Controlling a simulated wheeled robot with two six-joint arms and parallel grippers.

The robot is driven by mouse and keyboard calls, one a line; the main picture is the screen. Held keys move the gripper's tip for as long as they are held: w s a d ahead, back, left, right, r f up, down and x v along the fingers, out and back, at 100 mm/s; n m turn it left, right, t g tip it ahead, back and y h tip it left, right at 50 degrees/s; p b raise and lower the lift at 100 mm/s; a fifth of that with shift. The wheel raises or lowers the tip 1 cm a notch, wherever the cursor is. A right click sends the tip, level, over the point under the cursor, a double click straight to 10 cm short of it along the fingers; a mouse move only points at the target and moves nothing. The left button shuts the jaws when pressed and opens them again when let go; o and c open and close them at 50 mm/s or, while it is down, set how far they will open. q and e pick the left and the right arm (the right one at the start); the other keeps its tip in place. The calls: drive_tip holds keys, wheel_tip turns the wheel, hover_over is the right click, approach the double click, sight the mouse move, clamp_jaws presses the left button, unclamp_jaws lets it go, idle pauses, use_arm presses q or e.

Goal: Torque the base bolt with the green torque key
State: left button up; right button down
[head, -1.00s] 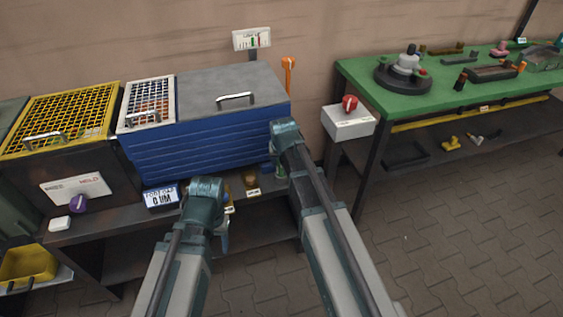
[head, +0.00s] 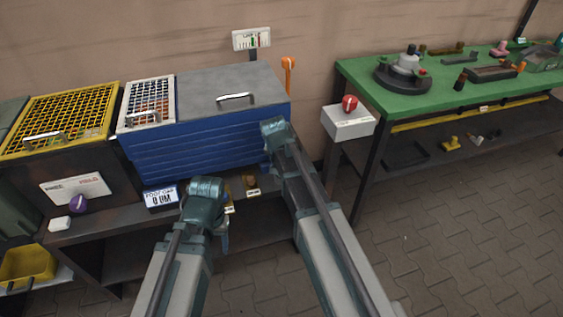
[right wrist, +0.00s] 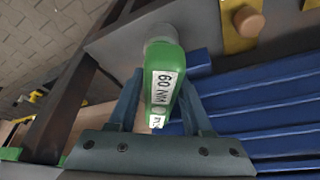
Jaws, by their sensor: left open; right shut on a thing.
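The green torque key (right wrist: 166,88), with a white "60 NM" label, is between the fingers of my right gripper (right wrist: 160,92) in the right wrist view. The gripper is shut on it. Its grey round end points away from the gripper, toward the dark shelf top; I cannot tell whether it touches. In the head view the key is hidden at my right wrist, in front of the blue cabinet. My left gripper (head: 222,235) is open, low in front of the dark bench, its fingers mostly hidden by its wrist. I cannot make out the base bolt for certain.
A blue cabinet (head: 190,150) stands on the dark bench, with a small display (head: 161,198) and a brown knob (head: 249,182) in front. To the right are a white box with a red knob (head: 349,104) and a green table (head: 450,95) bearing a black round base (head: 402,82).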

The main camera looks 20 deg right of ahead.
drive_tip(key=shift+m+h, duration=0.4)
drive_tip(key=shift+m, duration=0.6)
wheel_tip(320, 180, up, 6)
drive_tip(key=p, duration=0.6)
drive_tip(key=shift+r, duration=0.1)
use_arm(q)
wheel_tip(320, 180, up, 6)
drive_tip(key=shift+s, duration=0.1)
use_arm(e)
drive_tip(key=shift+s, duration=0.1)
